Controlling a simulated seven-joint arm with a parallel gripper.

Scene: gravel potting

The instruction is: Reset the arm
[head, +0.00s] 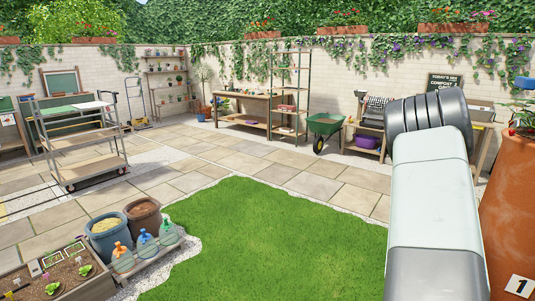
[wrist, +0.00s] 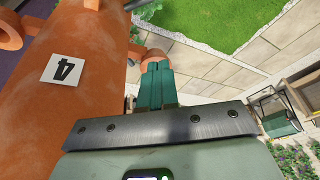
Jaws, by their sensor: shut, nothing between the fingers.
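My gripper (wrist: 158,68) shows in the wrist view as two teal fingers lying close together, with nothing between them. In the head view my pale grey arm stands large at the right and the gripper is out of sight. Close to its right is a terracotta column (head: 510,205) with a plate numbered 1.
In the head view, a bottle rack (head: 125,265), a blue-grey tub (head: 108,240), a brown tub (head: 143,222) and a seedling tray (head: 95,290) stand at the lower left. A trolley (head: 85,150) and green wheelbarrow (head: 325,122) are farther back. The lawn (head: 270,240) is clear.

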